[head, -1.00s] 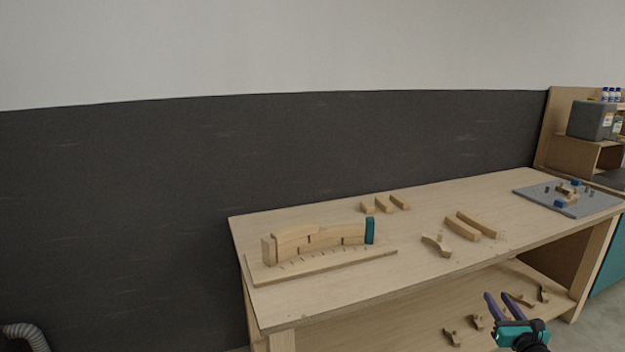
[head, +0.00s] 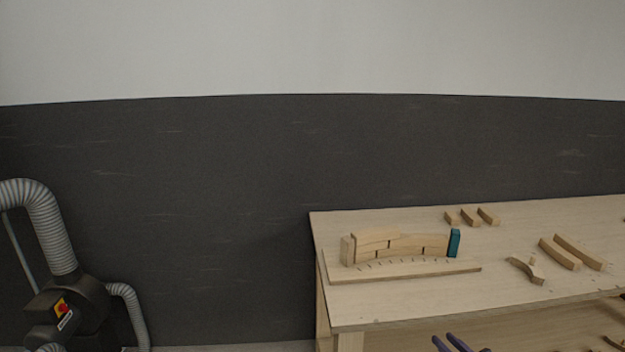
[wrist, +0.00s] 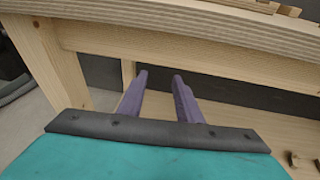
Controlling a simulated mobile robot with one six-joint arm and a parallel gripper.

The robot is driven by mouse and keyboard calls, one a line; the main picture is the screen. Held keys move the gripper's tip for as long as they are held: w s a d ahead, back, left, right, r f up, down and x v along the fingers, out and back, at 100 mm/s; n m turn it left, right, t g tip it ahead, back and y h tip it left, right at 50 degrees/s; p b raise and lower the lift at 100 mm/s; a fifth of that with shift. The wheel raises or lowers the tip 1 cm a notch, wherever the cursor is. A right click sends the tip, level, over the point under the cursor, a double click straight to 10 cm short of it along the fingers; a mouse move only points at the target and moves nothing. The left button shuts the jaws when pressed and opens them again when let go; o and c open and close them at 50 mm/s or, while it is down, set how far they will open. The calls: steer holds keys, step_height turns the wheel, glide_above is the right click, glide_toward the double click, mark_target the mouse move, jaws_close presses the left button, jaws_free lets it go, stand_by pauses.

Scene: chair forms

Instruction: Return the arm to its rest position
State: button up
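My gripper (wrist: 164,80) shows in the wrist view with its two purple fingers apart and nothing between them. Beyond the fingers are the front frame and lower shelf of the wooden workbench (wrist: 200,52). In the head view only the purple fingertips (head: 452,344) show at the bottom edge, in front of the bench (head: 375,310). The rest of the arm is out of that view. The gripper is below the level of the bench top and touches nothing that I can see.
A form board (head: 400,270) with curved wooden pieces and a teal block (head: 454,243) stands on the bench's left part. Loose wooden pieces (head: 560,253) lie to its right. A dark machine with a grey hose (head: 45,225) stands at far left. Floor between appears clear.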

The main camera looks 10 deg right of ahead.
steer(key=s+a+f+n+g+y, duration=0.2)
steer(key=a+f+n+g, duration=0.15)
steer(key=a+f, duration=0.45)
steer(key=s+a+f+n+g+y, duration=0.1)
steer(key=a+f+n+g+y, duration=0.2)
steer(key=a, duration=0.9)
steer(key=s+a+f+n+g+y, duration=0.15)
steer(key=a+f+n, duration=0.35)
steer(key=a, duration=0.5)
steer(key=s+a+f+n+g+h, duration=0.1)
steer(key=s+a+f+n+g, duration=0.5)
steer(key=s, duration=0.5)
steer(key=s+a+f+n+g+h, duration=0.25)
steer(key=s+a+f+n, duration=0.3)
steer(key=s+f, duration=0.4)
steer(key=s+d+n+g+h, duration=0.4)
steer(key=s+d+n, duration=0.6)
steer(key=n, duration=0.2)
steer(key=shift+d+f+h, duration=0.25)
steer(key=shift+d+h, duration=0.05)
steer(key=shift+d, duration=0.1)
